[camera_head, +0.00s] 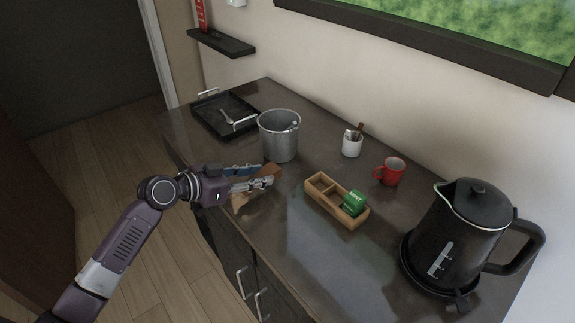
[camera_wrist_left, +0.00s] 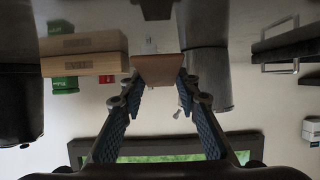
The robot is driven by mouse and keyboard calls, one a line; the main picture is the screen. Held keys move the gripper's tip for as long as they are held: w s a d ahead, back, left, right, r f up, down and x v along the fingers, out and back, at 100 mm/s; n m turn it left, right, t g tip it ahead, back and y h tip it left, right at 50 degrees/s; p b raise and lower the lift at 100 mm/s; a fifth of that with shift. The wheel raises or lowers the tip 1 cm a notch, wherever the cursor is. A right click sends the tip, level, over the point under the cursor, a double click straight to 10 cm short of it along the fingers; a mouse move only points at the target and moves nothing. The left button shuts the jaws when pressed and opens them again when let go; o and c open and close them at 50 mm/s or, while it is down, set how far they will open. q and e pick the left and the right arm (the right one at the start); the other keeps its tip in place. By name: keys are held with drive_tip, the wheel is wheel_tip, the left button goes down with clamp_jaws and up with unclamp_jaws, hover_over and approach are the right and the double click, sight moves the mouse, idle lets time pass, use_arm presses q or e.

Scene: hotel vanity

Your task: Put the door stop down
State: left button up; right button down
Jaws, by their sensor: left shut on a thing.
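The door stop (camera_head: 271,171) is a brown wooden wedge. My left gripper (camera_head: 262,176) is shut on it at the front edge of the dark counter (camera_head: 295,243), left of the wooden box and in front of the metal bucket. In the left wrist view the door stop (camera_wrist_left: 158,69) sits between the blue-padded fingers (camera_wrist_left: 159,90). Part of it is hidden behind the fingers in the head view. I cannot tell whether it touches the counter. My right gripper is not in view.
A metal bucket (camera_head: 279,138) and black tray (camera_head: 222,116) stand behind. A divided wooden box (camera_head: 323,199) holds a green packet (camera_head: 354,203). A white cup (camera_head: 352,144), red mug (camera_head: 391,172) and black kettle (camera_head: 458,235) stand right. The counter's front middle is clear.

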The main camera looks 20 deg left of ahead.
use_arm(q)
drive_tip(key=p, duration=0.2)
hover_over(286, 178)
drive_tip(key=shift+s+r, duration=0.1)
wheel_tip(286, 178, down, 3)
drive_tip(key=shift+f+p, duration=0.15)
drive_tip(key=shift+p, duration=0.4)
drive_tip(key=shift+f, duration=0.2)
drive_tip(key=shift+f, duration=0.2)
drive_tip(key=o, duration=1.2)
